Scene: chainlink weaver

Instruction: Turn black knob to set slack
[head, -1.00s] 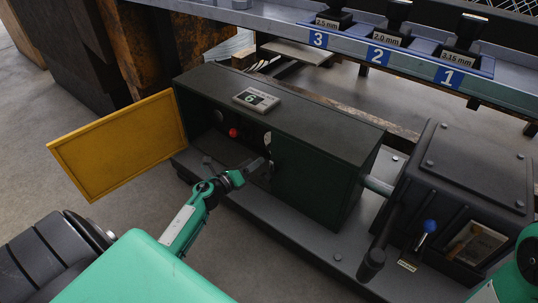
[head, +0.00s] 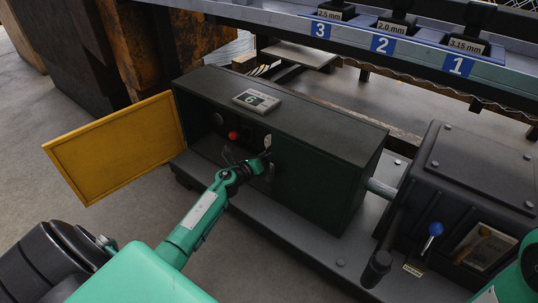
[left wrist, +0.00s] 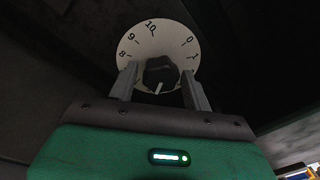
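The black knob (left wrist: 160,72) sits at the middle of a white numbered dial (left wrist: 158,38); the marks 8, 9, 10, 0 and 1 are readable. Its white pointer line points down in the left wrist view. The lower dial is hidden. My left gripper (left wrist: 161,88) is open, its fingers apart on either side of the knob; I cannot tell whether they touch it. In the head view, my left gripper (head: 264,158) reaches into the dark green cabinet (head: 318,180), just below the white dial (head: 267,141). Only part of my right arm shows; its gripper is out of view.
The yellow door (head: 118,147) stands open at the cabinet's left. A display (head: 256,100) on top reads 6. A red button (head: 233,135) is left of the dial. A black housing with a blue-knobbed lever (head: 435,229) stands right. A numbered rack (head: 385,45) runs behind.

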